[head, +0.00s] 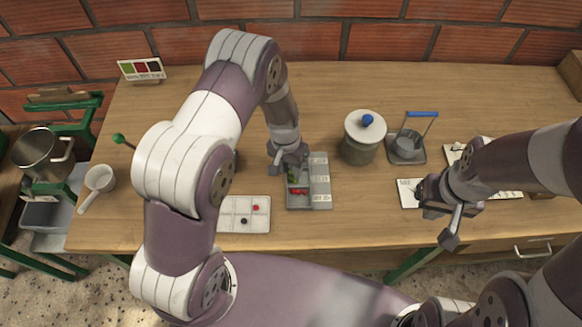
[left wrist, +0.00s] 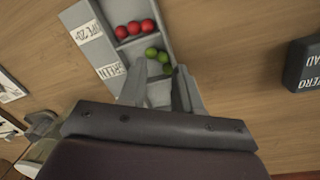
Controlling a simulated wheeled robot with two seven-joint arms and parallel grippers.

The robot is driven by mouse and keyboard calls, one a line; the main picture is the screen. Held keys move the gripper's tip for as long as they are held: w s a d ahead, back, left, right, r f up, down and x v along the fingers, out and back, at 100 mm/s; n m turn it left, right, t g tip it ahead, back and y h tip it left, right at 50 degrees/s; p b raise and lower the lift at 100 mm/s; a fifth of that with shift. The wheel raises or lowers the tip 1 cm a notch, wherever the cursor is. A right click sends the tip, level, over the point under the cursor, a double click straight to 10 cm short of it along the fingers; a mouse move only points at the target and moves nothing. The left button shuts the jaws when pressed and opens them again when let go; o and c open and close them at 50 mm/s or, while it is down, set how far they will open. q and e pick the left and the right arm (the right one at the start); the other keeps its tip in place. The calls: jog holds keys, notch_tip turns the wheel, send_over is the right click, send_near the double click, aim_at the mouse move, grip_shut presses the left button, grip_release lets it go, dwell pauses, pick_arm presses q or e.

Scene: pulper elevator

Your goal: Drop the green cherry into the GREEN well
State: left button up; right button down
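A grey sorting tray (head: 321,187) lies on the table, divided into wells with white label plates along one side. In the left wrist view the tray (left wrist: 122,52) has red cherries (left wrist: 135,28) in one well and several green cherries (left wrist: 157,55) in the well beside it. I cannot read the labels surely. My left gripper (head: 289,168) is low over the tray; in the left wrist view its fingers (left wrist: 162,78) are apart, either side of the green well, and partly hide it. I see no cherry clamped between them. My right gripper (head: 437,208) is away at the right, over the table's front part.
A lidded jar (head: 364,137) and a blue-handled holder (head: 407,147) stand to the right. A white cup with a handle (head: 99,179) and a steel pot (head: 42,152) are at the left.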

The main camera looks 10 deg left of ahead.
aim_at(287, 173)
pick_arm(q)
notch_tip(287, 173, up, 12)
jog(key=a+b, duration=0.1)
jog(key=shift+w, duration=0.25)
jog(key=shift+a, duration=0.1)
jog(key=s+a+r+n+t, duration=0.1)
jog(key=s+a+r, duration=0.1)
jog(key=s, duration=0.5)
jog(key=s+a+r+n+y, duration=0.1)
jog(key=s+a+r, duration=0.1)
jog(key=s+r, duration=0.2)
jog(key=s, duration=0.3)
jog(key=shift+s+a+r+n+t, duration=0.15)
jog(key=shift+r+n+t, duration=0.2)
jog(key=shift+n+t, duration=0.05)
jog(key=shift+s, duration=0.15)
